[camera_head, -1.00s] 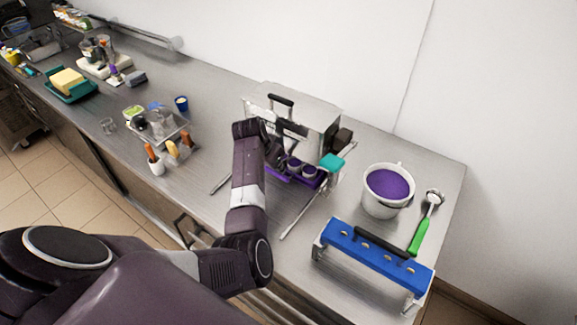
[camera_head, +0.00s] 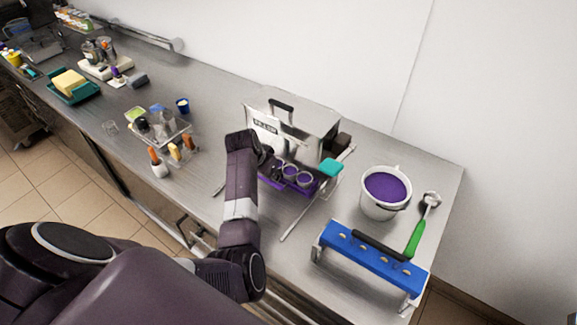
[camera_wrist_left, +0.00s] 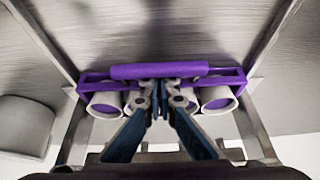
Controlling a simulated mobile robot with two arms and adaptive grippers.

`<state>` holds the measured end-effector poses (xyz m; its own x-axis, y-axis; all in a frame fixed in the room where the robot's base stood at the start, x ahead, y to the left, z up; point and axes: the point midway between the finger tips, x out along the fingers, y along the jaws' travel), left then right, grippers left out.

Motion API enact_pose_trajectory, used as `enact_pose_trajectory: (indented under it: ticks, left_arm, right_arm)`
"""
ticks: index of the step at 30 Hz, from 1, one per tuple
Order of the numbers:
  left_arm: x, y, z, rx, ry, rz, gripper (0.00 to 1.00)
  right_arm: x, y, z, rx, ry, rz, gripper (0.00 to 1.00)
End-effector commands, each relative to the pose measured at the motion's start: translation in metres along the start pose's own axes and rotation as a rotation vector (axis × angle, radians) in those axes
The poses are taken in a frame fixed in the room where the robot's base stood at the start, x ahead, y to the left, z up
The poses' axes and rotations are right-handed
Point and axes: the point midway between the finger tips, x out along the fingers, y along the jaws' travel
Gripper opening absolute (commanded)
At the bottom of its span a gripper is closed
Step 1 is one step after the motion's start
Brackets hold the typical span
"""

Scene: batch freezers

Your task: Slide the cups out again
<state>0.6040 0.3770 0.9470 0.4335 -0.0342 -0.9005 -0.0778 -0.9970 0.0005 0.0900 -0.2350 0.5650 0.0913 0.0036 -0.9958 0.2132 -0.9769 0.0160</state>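A purple cup carrier (camera_head: 303,189) with pale cups (camera_head: 305,180) of purple filling lies between two metal rails in front of the steel machine (camera_head: 330,145). In the left wrist view the carrier (camera_wrist_left: 160,71) spans the middle, its raised bar along one side and several cups (camera_wrist_left: 217,100) in a row. My left gripper (camera_wrist_left: 161,88) is at the carrier's middle, its fingers close together and apparently closed on it. The exact contact is hidden. In the head view my left gripper (camera_head: 267,166) is at the carrier's left end, mostly behind my arm. My right gripper is not in view.
A white bucket (camera_head: 381,205) of purple mix stands right of the machine, by a green-handled scoop (camera_head: 415,238). A blue rack-like device (camera_head: 370,258) with metal legs is at the front right. A tray of bottles (camera_head: 172,133) stands left. Bare steel counter lies between.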

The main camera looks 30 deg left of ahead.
Motion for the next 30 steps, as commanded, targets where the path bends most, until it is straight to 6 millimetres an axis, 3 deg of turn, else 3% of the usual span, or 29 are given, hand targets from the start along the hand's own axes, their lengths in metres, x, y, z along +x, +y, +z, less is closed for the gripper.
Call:
enact_pose_trajectory:
  ticks: [30]
  left_arm:
    - [-0.021, 0.000, 0.047, 0.000, -0.002, 0.000, 0.00]
  right_arm:
    - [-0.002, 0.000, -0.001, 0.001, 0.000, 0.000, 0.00]
